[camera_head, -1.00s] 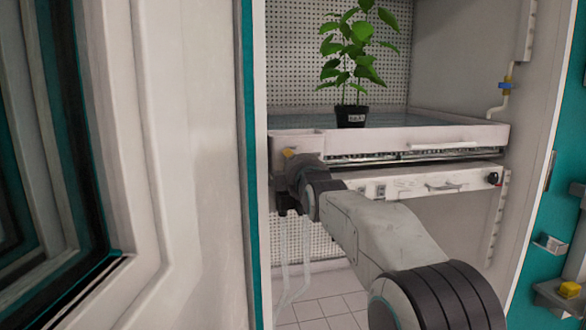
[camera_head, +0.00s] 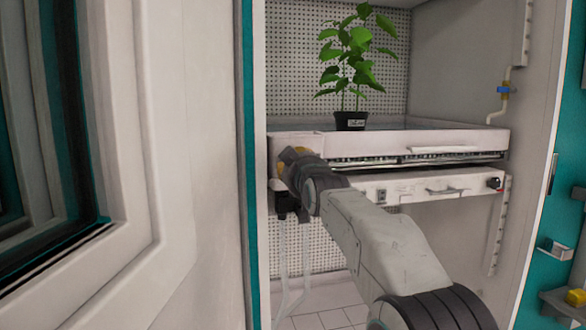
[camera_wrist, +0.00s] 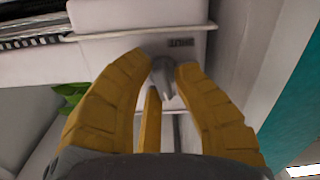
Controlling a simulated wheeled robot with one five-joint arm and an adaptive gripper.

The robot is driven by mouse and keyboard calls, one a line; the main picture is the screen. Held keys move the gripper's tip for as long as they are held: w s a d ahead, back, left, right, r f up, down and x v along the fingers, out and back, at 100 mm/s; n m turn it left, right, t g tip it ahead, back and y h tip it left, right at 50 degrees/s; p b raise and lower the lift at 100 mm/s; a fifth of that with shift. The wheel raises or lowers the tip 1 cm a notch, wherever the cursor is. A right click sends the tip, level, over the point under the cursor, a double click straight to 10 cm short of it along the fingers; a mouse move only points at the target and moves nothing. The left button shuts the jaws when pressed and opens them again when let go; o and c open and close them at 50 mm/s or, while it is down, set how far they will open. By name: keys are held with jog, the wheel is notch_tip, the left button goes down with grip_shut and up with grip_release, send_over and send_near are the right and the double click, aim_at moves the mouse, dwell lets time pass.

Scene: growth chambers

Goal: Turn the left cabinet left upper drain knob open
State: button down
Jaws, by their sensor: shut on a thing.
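The drain knob (camera_wrist: 164,78) shows in the wrist view as a small grey piece between my fingertips, below a small dark label on the white tray front. My gripper (camera_wrist: 166,68) has its yellow fingers closed around it, one on each side. A narrow yellow bar stands between the fingers below the knob; I cannot tell whether it belongs to the knob. In the head view my gripper (camera_head: 290,160) is at the left front corner of the upper tray (camera_head: 460,140), and it hides the knob there.
A potted plant (camera_head: 350,121) stands on the tray. Below it is a white panel (camera_head: 410,188) with a handle. Clear tubes (camera_head: 281,260) hang under the left corner. The cabinet's teal edge (camera_head: 250,120) and the white door (camera_head: 180,150) are close on the left.

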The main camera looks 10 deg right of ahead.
jog(key=shift+d+r+m, duration=0.1)
jog(key=shift+r+m, duration=0.15)
jog(key=shift+m, duration=0.85)
jog(key=c, duration=1.5)
grip_release()
jog(key=o, duration=0.4)
jog(key=shift+f, duration=0.2)
jog(key=shift+w, duration=0.1)
jog(key=s, duration=1.2)
